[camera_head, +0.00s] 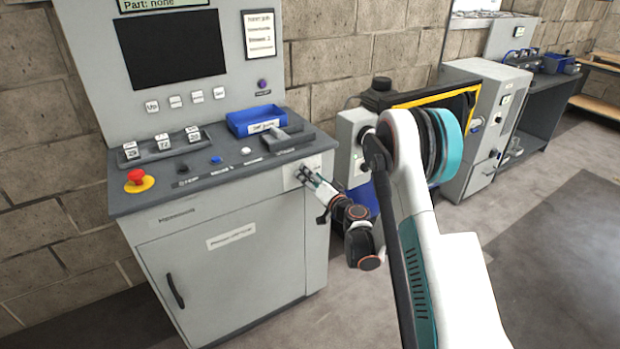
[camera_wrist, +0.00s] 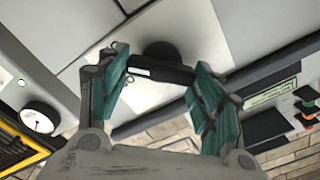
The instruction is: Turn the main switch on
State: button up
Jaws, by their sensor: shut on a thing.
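The main switch shows in the wrist view as a black rotary knob (camera_wrist: 160,50) with a bar handle on a pale plate (camera_wrist: 195,30). My gripper (camera_wrist: 157,72) has its teal-padded fingers on either side of the bar handle and is shut on it. In the head view my gripper (camera_head: 307,176) meets the pale switch plate (camera_head: 314,162) at the right end of the grey console's front (camera_head: 230,215). The knob is mostly hidden there by the fingers. I cannot tell the switch's on or off marking. The console's large screen (camera_head: 172,48) is dark.
A red emergency stop (camera_head: 137,177), small buttons and a blue tray (camera_head: 255,119) sit on the console top. A grey cabinet (camera_head: 485,115) stands farther back. Floor (camera_head: 560,240) is clear at right.

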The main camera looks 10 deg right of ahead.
jog(key=m, duration=0.8)
jog(key=shift+d+f+m, duration=0.1)
jog(key=shift+f+m, duration=0.15)
jog(key=shift+m, duration=0.15)
dwell(0.4)
jog(key=o, duration=1.1)
jog(key=shift+c, duration=0.2)
